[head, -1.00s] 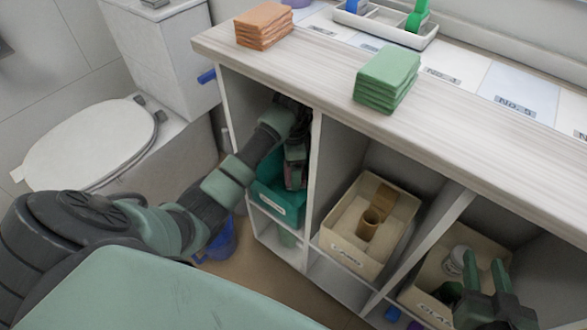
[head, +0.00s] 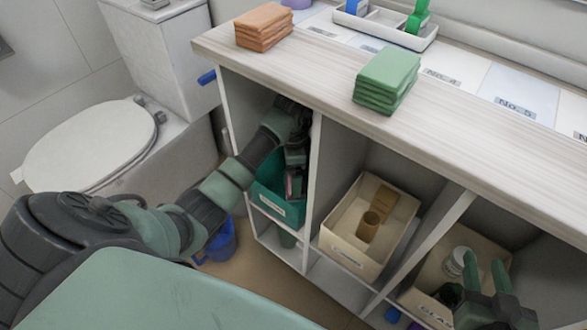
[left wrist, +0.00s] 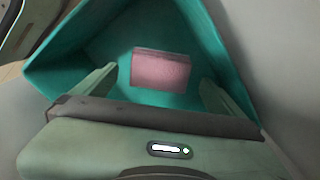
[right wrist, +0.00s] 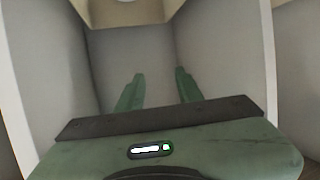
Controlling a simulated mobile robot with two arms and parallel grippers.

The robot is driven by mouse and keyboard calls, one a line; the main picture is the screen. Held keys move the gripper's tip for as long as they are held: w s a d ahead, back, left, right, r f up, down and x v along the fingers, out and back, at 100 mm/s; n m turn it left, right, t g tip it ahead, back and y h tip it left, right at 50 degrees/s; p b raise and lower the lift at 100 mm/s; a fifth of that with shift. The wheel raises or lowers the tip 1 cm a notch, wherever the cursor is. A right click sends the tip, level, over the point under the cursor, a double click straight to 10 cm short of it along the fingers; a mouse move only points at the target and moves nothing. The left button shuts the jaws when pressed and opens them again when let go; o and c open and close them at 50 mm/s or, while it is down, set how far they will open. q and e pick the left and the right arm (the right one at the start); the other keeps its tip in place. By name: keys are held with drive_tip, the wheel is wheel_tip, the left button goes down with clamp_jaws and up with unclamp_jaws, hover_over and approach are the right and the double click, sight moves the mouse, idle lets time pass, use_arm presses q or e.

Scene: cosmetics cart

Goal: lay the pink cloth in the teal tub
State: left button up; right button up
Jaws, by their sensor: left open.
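The teal tub (head: 268,203) stands in the left cubby of the cart; it fills much of the left wrist view (left wrist: 75,50). The pink cloth (left wrist: 160,70) shows as a folded rectangle inside the tub. In the head view only a small pink patch (head: 294,187) shows beside my left gripper (head: 295,180). In the left wrist view that gripper (left wrist: 158,88) is open, its fingers on either side of the cloth with gaps between. My right gripper (head: 486,264) is open and empty in front of the right cubby; its fingers (right wrist: 157,82) are apart in its wrist view.
A beige box (head: 345,245) with brown items fills the middle cubby. Another beige box (head: 432,312) with a white jar (head: 457,261) is in the right cubby. Green cloths (head: 386,80) and orange cloths (head: 264,27) lie stacked on top. A blue bucket (head: 222,243) stands below.

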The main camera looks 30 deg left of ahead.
use_arm(q)
drive_tip(key=shift+r, duration=0.4)
wheel_tip(320, 180, up, 8)
drive_tip(key=p, duration=0.2)
use_arm(e)
drive_tip(key=s+d+f+g+h, duration=0.1)
drive_tip(key=s+d+f+g, duration=0.2)
drive_tip(key=s+f+g, duration=0.3)
wheel_tip(320, 180, down, 3)
drive_tip(key=s, duration=0.3)
drive_tip(key=shift+d+g+h, duration=0.3)
drive_tip(key=shift+g+h, duration=0.1)
use_arm(q)
drive_tip(key=shift+f, duration=0.1)
use_arm(e)
drive_tip(key=shift+r, duration=0.1)
